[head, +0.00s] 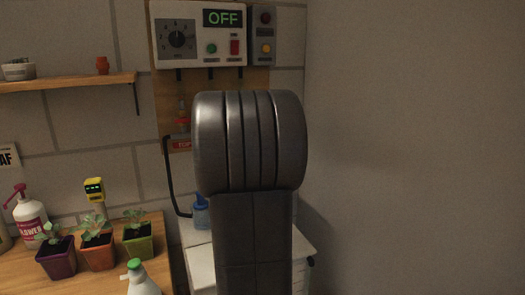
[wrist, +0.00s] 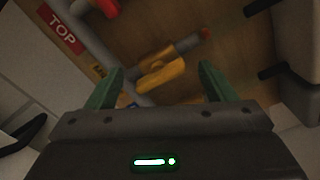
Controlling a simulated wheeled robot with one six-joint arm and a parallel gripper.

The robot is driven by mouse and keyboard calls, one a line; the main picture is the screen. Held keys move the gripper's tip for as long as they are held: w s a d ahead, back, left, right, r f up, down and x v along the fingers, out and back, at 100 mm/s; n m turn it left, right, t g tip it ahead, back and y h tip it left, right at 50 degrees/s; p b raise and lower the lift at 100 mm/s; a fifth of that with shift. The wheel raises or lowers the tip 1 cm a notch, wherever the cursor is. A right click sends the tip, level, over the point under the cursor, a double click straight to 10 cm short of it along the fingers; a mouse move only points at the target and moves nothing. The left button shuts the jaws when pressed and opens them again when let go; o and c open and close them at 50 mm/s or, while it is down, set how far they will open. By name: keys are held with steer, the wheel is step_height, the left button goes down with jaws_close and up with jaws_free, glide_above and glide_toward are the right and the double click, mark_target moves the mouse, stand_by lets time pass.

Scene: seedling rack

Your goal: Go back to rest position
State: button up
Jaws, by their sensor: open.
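My gripper (wrist: 160,82) shows in the wrist view with its two green fingers spread apart and nothing between them. Beyond the fingers is a yellow valve handle (wrist: 162,75) on a grey pipe, mounted on a wooden board; the fingers look apart from it. In the head view my own arm stands upright in the middle and hides my gripper and most of the board below the control panel.
A control panel (head: 200,35) reading OFF hangs on the wall, beside a grey box (head: 263,38) with lights. Potted seedlings (head: 98,250), a spray bottle (head: 30,215) and a white bottle (head: 140,280) stand on the wooden bench at left. A white cabinet (head: 199,262) stands behind my arm. The right wall is bare.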

steer(key=shift+d+r+m+p, duration=0.1)
steer(key=shift+r+m+p, duration=0.05)
steer(key=shift+m+p, duration=5.65)
